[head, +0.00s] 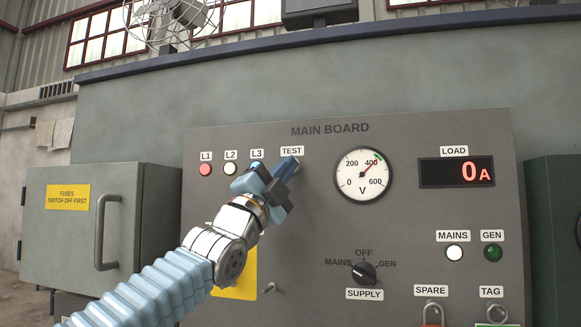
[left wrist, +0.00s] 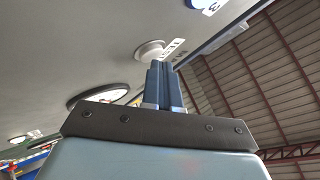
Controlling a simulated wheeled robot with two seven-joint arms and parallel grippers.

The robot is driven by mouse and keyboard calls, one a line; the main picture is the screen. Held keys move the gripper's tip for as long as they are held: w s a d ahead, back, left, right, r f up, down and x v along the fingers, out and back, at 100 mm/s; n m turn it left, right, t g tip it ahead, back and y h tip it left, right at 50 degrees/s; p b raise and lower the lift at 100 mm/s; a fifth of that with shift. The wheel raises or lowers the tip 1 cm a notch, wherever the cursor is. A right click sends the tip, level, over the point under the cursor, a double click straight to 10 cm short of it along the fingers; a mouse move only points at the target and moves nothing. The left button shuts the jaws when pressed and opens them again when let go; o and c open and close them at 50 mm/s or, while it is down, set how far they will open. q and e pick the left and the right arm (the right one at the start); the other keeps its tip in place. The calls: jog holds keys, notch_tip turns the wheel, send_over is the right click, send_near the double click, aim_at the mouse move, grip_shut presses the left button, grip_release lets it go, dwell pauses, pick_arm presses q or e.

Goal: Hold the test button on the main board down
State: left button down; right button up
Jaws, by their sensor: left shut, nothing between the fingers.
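The grey main board (head: 420,230) fills the middle and right of the head view. The TEST label (head: 290,151) is on its upper left part, right of the L3 label. My left gripper (head: 291,166) is shut and empty, with its fingertips just below that label and hiding the test button there. In the left wrist view the pale round test button (left wrist: 150,48) shows beside its label, just beyond the tips of the shut fingers (left wrist: 158,66). I cannot tell whether the tips touch it or whether it is pressed. My right gripper is not in view.
The voltmeter (head: 363,174) is right of the gripper; its needle is near 400. The load display (head: 457,172) reads 0 A. The supply knob (head: 364,273) is lower down. The lamps L1 (head: 205,169) and L2 (head: 230,168) are to the left. A grey fuse cabinet (head: 80,220) stands further left.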

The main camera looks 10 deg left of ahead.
pick_arm(q)
jog(key=shift+s+b, duration=0.45)
jog(key=shift+s, duration=0.3)
jog(key=shift+s, duration=0.1)
jog(key=shift+s+a+b, duration=0.1)
jog(key=shift+s+b, duration=1.45)
jog(key=shift+s, duration=0.85)
